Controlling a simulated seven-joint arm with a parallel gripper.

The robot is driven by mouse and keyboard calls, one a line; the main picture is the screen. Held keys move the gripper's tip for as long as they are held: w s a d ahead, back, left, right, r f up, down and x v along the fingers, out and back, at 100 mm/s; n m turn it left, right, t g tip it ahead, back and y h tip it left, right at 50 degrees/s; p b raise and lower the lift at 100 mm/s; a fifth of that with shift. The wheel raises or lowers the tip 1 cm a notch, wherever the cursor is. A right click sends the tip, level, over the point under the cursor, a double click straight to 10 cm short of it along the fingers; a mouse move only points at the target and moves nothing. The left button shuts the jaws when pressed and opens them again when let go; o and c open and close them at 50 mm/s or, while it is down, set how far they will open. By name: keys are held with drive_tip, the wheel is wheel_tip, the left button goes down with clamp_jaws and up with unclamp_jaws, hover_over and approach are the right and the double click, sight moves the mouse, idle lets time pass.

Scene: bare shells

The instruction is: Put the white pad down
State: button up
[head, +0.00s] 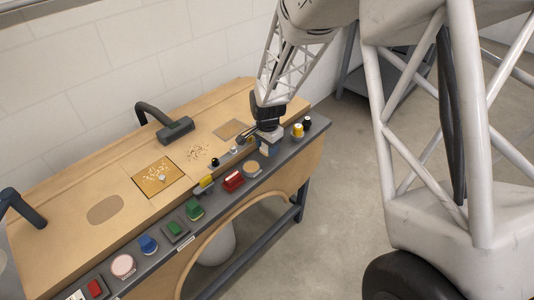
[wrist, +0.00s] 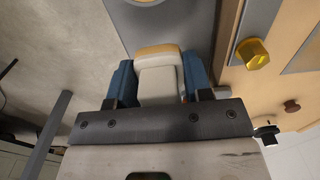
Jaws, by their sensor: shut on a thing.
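My gripper (wrist: 159,75) shows in the wrist view with its two blue fingers on either side of the white pad (wrist: 160,86). It is shut on the pad, which has a yellow-orange edge at its far end. In the head view my gripper (head: 265,148) is small and at the far right part of the bench, by its grey front strip (head: 215,203). The pad is too small there to make out clearly. I cannot tell whether the pad touches a surface.
The strip carries a red block (head: 233,181), a tan disc (head: 252,168), green and blue controls, and a yellow knob (head: 298,130) close right of my gripper. A black-handled tool (head: 170,126) stands on the wooden bench top (head: 60,220). Open floor lies in front.

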sight(267, 159)
drive_tip(key=shift+w, duration=0.15)
drive_tip(key=shift+f, duration=1.8)
drive_tip(key=shift+f, duration=0.1)
drive_tip(key=o, duration=1)
drive_tip(key=shift+c, duration=0.2)
wheel_tip(267, 159, up, 12)
drive_tip(key=shift+r, duration=0.1)
